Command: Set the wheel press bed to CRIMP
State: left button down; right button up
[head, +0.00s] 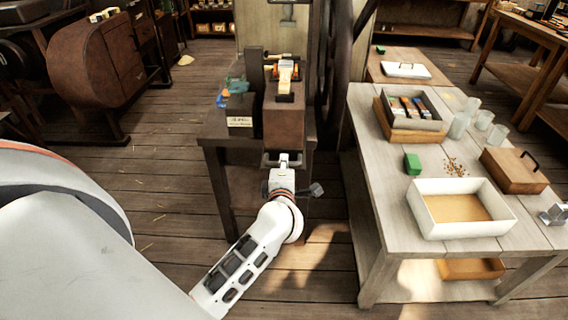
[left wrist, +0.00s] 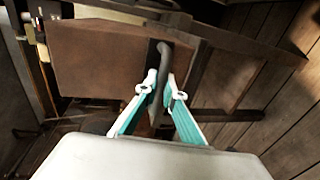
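The press (head: 283,118) is a brown box-shaped body on a dark stand in the middle of the head view, with an orange and white part (head: 286,72) on top. My left gripper (head: 284,158) is at its near face. In the left wrist view a dark grey curved handle (left wrist: 166,56) comes off the brown body (left wrist: 100,60). The teal-padded fingertips of my left gripper (left wrist: 162,88) lie close on both sides of this handle and look closed on it. A small label plate (head: 240,122) stands left of the body; its lettering is too small to read. My right gripper is out of view.
A pale workbench (head: 385,215) on the right bears a white tray (head: 425,222), a green block (head: 412,163), a box of coloured items (head: 380,118), several glass cylinders and a wooden box (head: 512,170). Open plank floor lies left of the stand.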

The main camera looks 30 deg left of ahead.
pick_arm(q)
jog(key=r+x, duration=0.1)
jog(key=x, duration=0.3)
jog(key=r+p+x, duration=0.1)
jog(key=x, duration=0.4)
jog(key=r+x, duration=0.1)
jog(key=x, duration=0.3)
jog(key=shift+w+a, duration=0.45)
jog(key=shift+w, duration=0.05)
jog(key=x, duration=0.4)
jog(key=r+b+x, duration=0.1)
jog(key=x, duration=0.3)
jog(key=r+b+x, duration=0.1)
jog(key=x, duration=0.3)
jog(key=shift+w+a, duration=0.2)
jog(key=shift+w, duration=0.05)
jog(key=shift+b+x, duration=0.45)
jog(key=shift+x, duration=0.35)
jog(key=shift+w+a+r, duration=0.1)
jog(key=shift+r, duration=0.35)
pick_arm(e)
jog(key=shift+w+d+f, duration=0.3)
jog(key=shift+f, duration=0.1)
pick_arm(q)
jog(key=shift+r, duration=0.1)
